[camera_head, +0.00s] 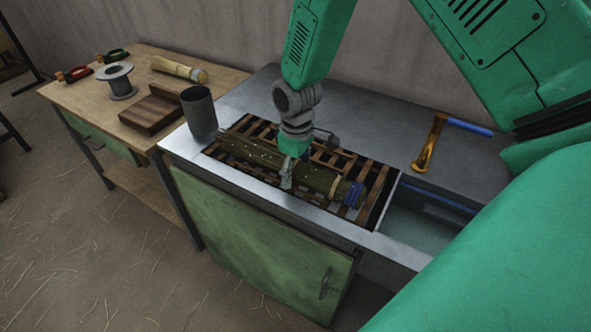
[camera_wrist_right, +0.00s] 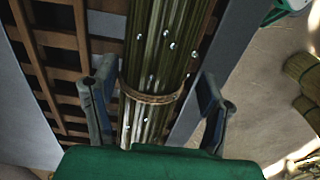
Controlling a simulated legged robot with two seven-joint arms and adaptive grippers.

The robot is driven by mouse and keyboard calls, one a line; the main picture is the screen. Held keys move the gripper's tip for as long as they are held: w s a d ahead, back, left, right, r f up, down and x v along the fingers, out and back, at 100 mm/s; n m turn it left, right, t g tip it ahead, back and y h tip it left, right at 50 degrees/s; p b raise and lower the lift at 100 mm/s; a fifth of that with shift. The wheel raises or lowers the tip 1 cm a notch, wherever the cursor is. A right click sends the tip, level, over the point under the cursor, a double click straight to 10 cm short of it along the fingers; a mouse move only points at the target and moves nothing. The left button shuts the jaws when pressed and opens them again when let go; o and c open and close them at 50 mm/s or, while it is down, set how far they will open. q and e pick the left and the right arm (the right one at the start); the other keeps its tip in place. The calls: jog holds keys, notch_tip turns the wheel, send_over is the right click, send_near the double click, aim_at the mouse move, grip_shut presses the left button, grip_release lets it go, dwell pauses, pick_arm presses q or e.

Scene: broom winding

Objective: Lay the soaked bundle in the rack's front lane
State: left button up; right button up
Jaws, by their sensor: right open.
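The soaked bundle (camera_head: 318,177) is a dark green roll of stalks with water drops on it. It lies lengthwise on the wooden slats of the rack (camera_head: 378,184), along the front side in the head view. A blue band shows at its right end, and a twine band (camera_wrist_right: 152,96) crosses it in the right wrist view. My right gripper (camera_head: 287,180) is at the middle of the bundle. In the right wrist view its two fingers (camera_wrist_right: 158,105) are spread on either side of the bundle, with gaps beside it. My left gripper is not in view.
A grey cup (camera_head: 199,112) stands at the rack's left end. A basin of water (camera_head: 424,225) lies right of the rack. A hammer-like tool (camera_head: 430,142) with a blue handle rests behind the basin. The wooden table (camera_head: 140,72) at left holds a spool (camera_head: 119,82) and a block (camera_head: 154,112).

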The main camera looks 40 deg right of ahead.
notch_tip(320, 180, up, 11)
jog(key=shift+r, duration=0.2)
dwell(0.6)
